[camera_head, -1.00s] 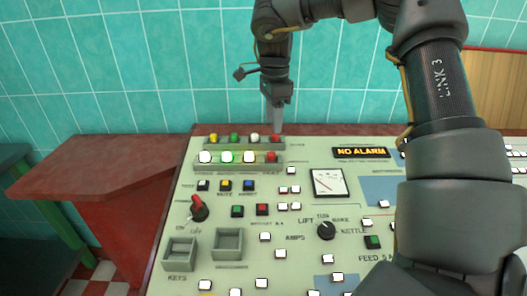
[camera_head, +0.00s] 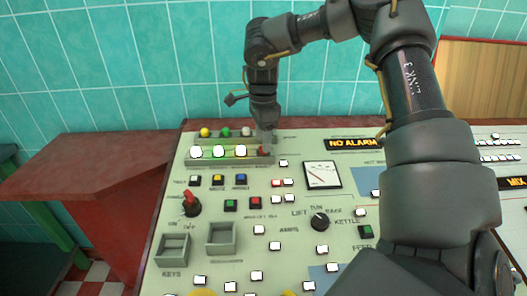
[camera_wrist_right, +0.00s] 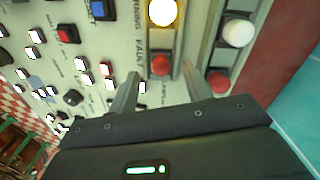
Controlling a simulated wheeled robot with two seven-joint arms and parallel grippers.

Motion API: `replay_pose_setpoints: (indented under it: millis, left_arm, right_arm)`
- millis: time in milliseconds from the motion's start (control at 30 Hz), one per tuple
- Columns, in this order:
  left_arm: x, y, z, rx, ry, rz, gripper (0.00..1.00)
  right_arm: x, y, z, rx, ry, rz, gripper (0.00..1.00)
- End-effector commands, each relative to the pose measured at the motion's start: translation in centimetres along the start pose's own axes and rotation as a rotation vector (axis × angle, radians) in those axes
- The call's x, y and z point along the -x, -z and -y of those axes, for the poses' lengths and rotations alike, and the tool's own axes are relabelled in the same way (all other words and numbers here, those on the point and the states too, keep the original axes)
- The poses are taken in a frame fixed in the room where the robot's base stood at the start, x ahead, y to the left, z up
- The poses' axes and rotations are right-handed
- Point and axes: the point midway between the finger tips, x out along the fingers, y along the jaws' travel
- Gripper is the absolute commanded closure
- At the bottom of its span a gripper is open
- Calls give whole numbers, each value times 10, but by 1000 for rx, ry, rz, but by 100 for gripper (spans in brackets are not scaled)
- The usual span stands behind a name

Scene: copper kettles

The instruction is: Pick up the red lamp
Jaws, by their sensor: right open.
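Two rows of lamps sit in grey trays on the panel's back left. The front row has lit lamps and a dim red lamp (camera_head: 264,150) at its right end. My right gripper (camera_head: 266,143) points down at that red lamp, open. In the right wrist view the same red lamp (camera_wrist_right: 160,66) shows between the open fingertips (camera_wrist_right: 160,78); I cannot tell if they touch it. A second red lamp (camera_wrist_right: 218,80), in the back row, shows just outside the right finger; the gripper hides it in the head view. My left gripper is not in view.
A white lamp (camera_head: 246,132) and a lit lamp (camera_head: 241,151) stand close left of the gripper. The tiled wall (camera_head: 150,70) rises behind the panel. A meter (camera_head: 322,175), a black knob (camera_head: 320,222) and several small buttons lie in front and to the right.

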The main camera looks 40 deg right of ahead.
Motion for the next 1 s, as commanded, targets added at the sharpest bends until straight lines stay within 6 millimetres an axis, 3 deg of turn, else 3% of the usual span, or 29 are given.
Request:
replay_pose_setpoints:
  millis: [200,433,800,1000]
  left_arm:
    - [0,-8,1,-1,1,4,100]
    - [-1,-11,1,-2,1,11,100]
    - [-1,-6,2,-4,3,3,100]
    - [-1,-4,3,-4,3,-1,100]
  right_arm:
    - [-22,-1,0,1,0,1,51]
    - [-23,-1,0,2,1,1,51]
    - [-23,-1,0,1,1,0,98]
    - [-23,-1,0,1,1,0,99]
